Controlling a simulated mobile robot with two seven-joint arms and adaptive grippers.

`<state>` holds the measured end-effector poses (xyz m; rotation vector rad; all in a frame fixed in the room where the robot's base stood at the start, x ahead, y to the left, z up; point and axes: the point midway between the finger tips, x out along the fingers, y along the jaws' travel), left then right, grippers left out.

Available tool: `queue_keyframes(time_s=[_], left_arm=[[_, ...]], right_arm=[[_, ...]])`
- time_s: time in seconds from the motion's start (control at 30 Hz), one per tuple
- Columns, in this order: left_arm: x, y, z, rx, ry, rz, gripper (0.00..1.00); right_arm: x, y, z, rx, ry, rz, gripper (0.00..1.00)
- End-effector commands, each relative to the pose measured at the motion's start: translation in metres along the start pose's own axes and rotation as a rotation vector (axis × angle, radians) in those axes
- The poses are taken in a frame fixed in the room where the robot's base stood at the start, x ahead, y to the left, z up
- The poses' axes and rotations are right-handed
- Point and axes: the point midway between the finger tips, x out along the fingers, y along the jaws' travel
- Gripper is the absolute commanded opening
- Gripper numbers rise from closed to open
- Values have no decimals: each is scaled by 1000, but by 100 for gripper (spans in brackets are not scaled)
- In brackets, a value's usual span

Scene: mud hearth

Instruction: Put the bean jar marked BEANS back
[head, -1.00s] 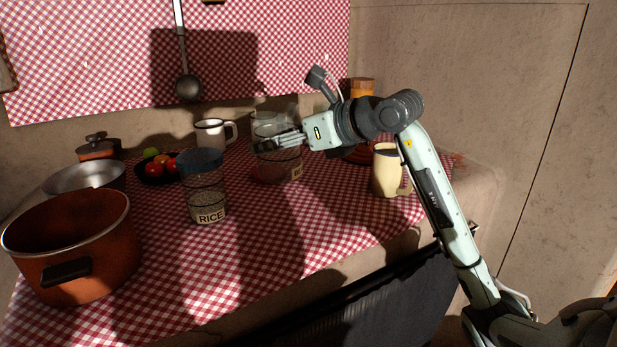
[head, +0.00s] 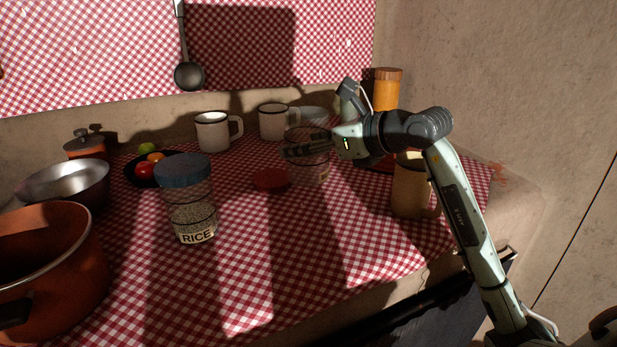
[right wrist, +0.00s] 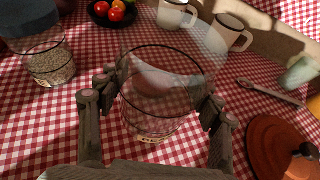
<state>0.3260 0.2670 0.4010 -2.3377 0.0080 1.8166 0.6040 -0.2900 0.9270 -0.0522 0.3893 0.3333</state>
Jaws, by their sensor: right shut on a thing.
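A clear glass jar (head: 310,172) with dark bands sits between the fingers of my right gripper (head: 290,152), which is shut on it. In the right wrist view the jar (right wrist: 160,85) fills the space between both fingertips. It looks see-through and empty. A small pale label shows low on its side, but I cannot read it, and I cannot tell whether its base touches the cloth. A similar jar with a blue lid, marked RICE (head: 190,205), stands upright to the left. My left gripper is not in view.
White mugs (head: 212,132) (head: 273,122) stand behind. A cream mug (head: 410,190) is at the right, near my forearm. An orange pot (head: 50,260), metal bowl (head: 65,182) and dark fruit bowl (head: 140,175) are at the left. The front middle cloth is clear.

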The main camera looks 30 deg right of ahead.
Motion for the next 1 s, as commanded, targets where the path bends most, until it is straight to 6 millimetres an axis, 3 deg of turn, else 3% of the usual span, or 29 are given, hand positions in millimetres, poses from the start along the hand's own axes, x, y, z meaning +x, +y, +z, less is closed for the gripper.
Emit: queue_keyframes(time_s=[0.47, 0.87, 0.9, 1.0], left_arm=[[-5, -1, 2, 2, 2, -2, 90], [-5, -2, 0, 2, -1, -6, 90], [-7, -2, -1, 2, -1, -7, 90], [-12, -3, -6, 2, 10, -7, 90]], right_arm=[[20, -1, -50, 2, -1, -1, 24], [22, -2, -53, -2, -3, -3, 24], [22, -1, -55, -1, -1, -2, 66], [22, -1, -54, -1, -1, -2, 79]])
